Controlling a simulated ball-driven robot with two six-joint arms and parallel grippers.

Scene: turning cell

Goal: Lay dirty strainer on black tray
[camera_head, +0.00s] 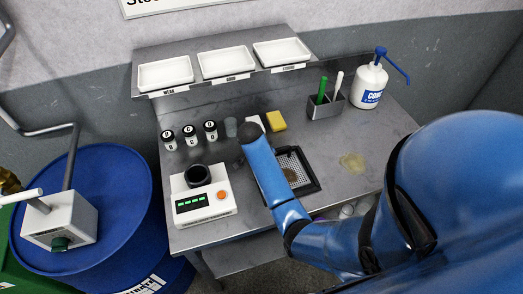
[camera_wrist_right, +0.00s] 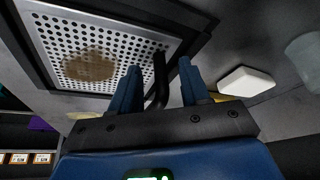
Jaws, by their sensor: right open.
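The strainer (camera_head: 289,172) is a perforated metal plate with a brown stain. It lies inside a square black frame (camera_head: 312,184) on the bench, partly hidden by my right arm; I cannot tell whether this frame is the black tray. In the right wrist view the strainer (camera_wrist_right: 105,50) shows close by, with the brown patch on its holes. A black bent handle (camera_wrist_right: 158,80) at its edge shows between the fingers of my right gripper (camera_wrist_right: 160,66), which is open. In the head view that gripper is hidden behind its own arm. My left gripper is not in view.
A scale (camera_head: 204,205) stands left of my arm. Several jars (camera_head: 190,136), a clear cup (camera_head: 231,127), a white block (camera_wrist_right: 247,81) and a yellow sponge (camera_head: 277,121) stand behind. A pump bottle (camera_head: 369,85) is back right. A yellowish spill (camera_head: 352,162) marks the right bench.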

